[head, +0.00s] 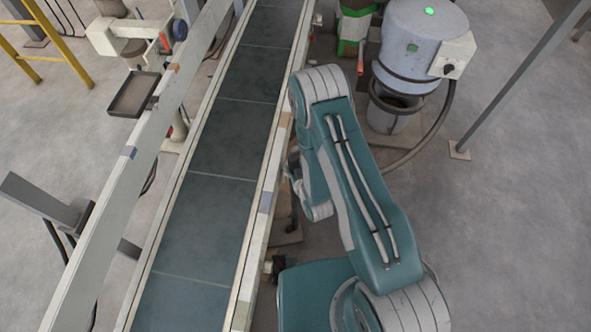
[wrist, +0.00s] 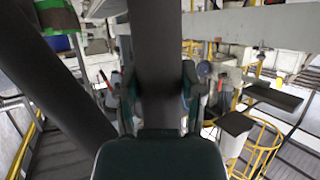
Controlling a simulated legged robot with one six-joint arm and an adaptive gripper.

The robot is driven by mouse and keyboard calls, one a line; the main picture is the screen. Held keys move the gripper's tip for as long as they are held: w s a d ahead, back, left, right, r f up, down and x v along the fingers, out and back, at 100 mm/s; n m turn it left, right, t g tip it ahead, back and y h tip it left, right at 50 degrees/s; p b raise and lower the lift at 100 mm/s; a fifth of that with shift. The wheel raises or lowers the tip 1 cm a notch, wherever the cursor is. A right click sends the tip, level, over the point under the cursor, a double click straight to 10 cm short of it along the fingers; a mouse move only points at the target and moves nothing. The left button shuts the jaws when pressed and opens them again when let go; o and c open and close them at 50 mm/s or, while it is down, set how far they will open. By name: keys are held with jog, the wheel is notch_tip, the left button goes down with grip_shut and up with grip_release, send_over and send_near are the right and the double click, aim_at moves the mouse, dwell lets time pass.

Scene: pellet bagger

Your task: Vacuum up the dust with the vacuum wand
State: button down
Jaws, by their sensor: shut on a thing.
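My gripper (wrist: 158,98) is shut around a thick dark tube, the vacuum wand (wrist: 157,45), in the middle of the wrist view. One finger shows on each side of it. A second dark tube, perhaps the hose (wrist: 52,75), runs slantwise at the left of that view. In the head view my arm hides most of the gripper, beside the conveyor's right rail. A grey-blue vacuum drum (head: 412,62) with a green light stands at the upper right. A dark hose (head: 437,130) curves from it toward my arm. I cannot make out any dust or the wand's tip.
A conveyor with a dark belt (head: 222,135) and pale side rails (head: 125,155) runs up the head view. A small dark tray (head: 134,94) is at its left. A yellow railing (head: 55,40) stands upper left. A post (head: 515,85) stands right; floor there is open.

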jog(key=shift+w+a, duration=0.1)
jog(key=shift+w, duration=0.5)
jog(key=w+d, duration=0.3)
jog(key=w, duration=0.9)
jog(key=w+d, duration=0.3)
jog(key=w, duration=0.9)
dwell(1.8)
jog(key=shift+w+r, duration=0.1)
jog(key=shift+w, duration=0.05)
